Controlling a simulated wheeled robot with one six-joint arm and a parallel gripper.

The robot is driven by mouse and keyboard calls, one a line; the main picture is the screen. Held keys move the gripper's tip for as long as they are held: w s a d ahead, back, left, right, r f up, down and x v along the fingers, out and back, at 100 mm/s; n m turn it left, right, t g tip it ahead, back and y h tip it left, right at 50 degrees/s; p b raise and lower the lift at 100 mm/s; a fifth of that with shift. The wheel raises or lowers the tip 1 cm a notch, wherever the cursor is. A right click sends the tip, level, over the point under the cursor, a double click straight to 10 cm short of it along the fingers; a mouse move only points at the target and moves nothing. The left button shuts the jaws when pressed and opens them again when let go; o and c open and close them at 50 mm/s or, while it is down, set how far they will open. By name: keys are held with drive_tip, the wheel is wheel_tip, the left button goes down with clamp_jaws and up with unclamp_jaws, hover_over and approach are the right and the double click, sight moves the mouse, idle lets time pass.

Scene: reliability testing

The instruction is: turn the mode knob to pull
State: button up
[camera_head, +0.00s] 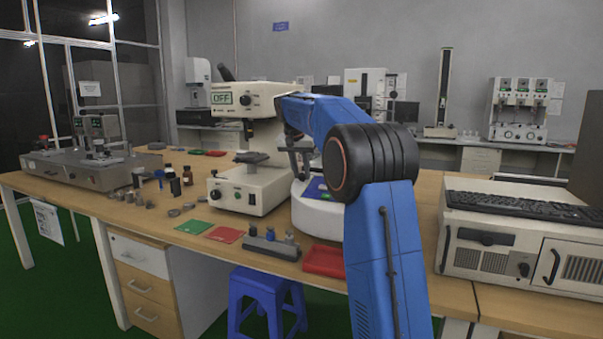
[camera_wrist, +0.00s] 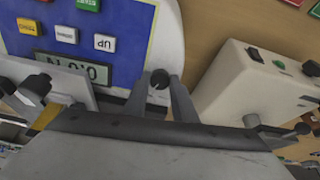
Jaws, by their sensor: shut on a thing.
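My gripper (camera_wrist: 160,88) shows in the wrist view with its two grey fingers closed around a small dark round knob (camera_wrist: 159,77). I cannot read any marking on this knob or tell its setting. It appears over the edge of a blue panel (camera_wrist: 128,52), which has a 0.0 N display (camera_wrist: 75,68) and an UP button (camera_wrist: 105,42), seen upside down.
A beige machine (camera_head: 228,193) with an OFF display (camera_head: 222,98) stands close on the left; its base (camera_wrist: 240,80) is beside my fingers in the wrist view. A red tray (camera_head: 326,262) and a beige cabinet with a keyboard (camera_head: 520,204) are at front and right.

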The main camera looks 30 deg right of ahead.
drive_tip(key=n, duration=0.6)
drive_tip(key=shift+y, duration=0.3)
drive_tip(key=n, duration=0.5)
drive_tip(key=shift+d+n+y, duration=0.1)
drive_tip(key=shift+n+y, duration=0.2)
drive_tip(key=shift+n, duration=0.1)
drive_tip(key=o, duration=1)
drive_tip(key=shift+o, duration=0.2)
drive_tip(key=shift+r, duration=0.1)
drive_tip(key=v, duration=1.7)
drive_tip(key=shift+s, duration=0.35)
